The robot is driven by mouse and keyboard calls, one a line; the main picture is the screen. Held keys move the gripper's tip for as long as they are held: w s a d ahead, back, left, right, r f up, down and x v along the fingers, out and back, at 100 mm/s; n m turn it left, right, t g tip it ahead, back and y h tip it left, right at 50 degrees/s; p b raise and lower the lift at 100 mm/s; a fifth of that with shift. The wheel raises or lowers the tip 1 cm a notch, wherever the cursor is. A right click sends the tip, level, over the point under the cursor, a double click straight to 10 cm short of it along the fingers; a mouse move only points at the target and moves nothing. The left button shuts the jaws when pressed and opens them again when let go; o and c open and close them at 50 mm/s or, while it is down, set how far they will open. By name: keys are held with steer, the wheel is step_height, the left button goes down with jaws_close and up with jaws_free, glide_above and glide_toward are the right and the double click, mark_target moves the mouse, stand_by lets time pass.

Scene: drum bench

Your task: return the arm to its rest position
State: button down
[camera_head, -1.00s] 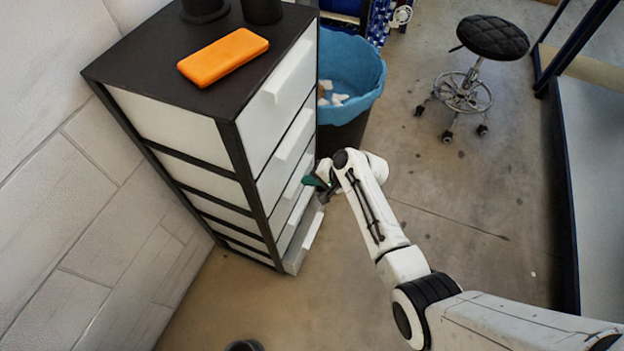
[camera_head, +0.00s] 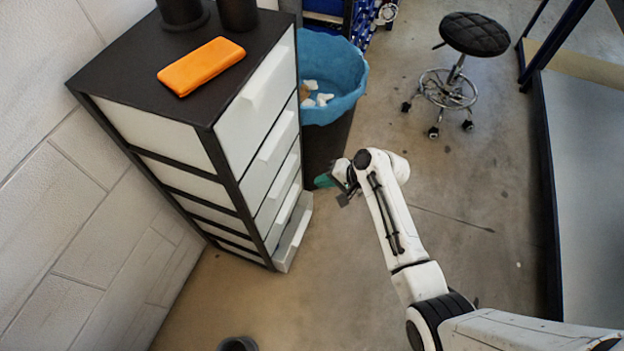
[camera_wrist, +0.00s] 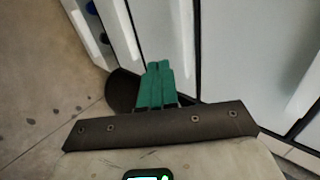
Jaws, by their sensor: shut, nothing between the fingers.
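My white arm reaches in from the lower right in the head view. My gripper (camera_head: 332,184), with green fingers, is to the right of the drawer cabinet (camera_head: 185,125), clear of its front. In the wrist view the green fingers of my gripper (camera_wrist: 157,88) are together with nothing between them. White drawer fronts fill much of the wrist view behind the fingers. The lowest drawer (camera_head: 294,238) stands slightly out from the cabinet.
A blue-lined bin (camera_head: 345,75) holding white scraps stands beside the cabinet's far end. An orange case (camera_head: 201,65) lies on the cabinet top. A black stool (camera_head: 483,35) is at the back right. Open floor (camera_head: 460,215) lies between the arm and the bench at right.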

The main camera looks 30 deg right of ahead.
steer(key=shift+v, duration=1.55)
steer(key=s+r+n+g+h+p, duration=0.2)
steer(key=s+r+n, duration=0.3)
steer(key=s, duration=0.9)
steer(key=s+a+r+n+g+h+p, duration=0.1)
steer(key=s+r+n+g+h, duration=0.3)
steer(key=s, duration=1)
steer(key=shift+r+n+p, duration=0.5)
steer(key=shift+r+p, duration=0.05)
steer(key=shift+r, duration=0.3)
steer(key=shift+s+a, duration=0.1)
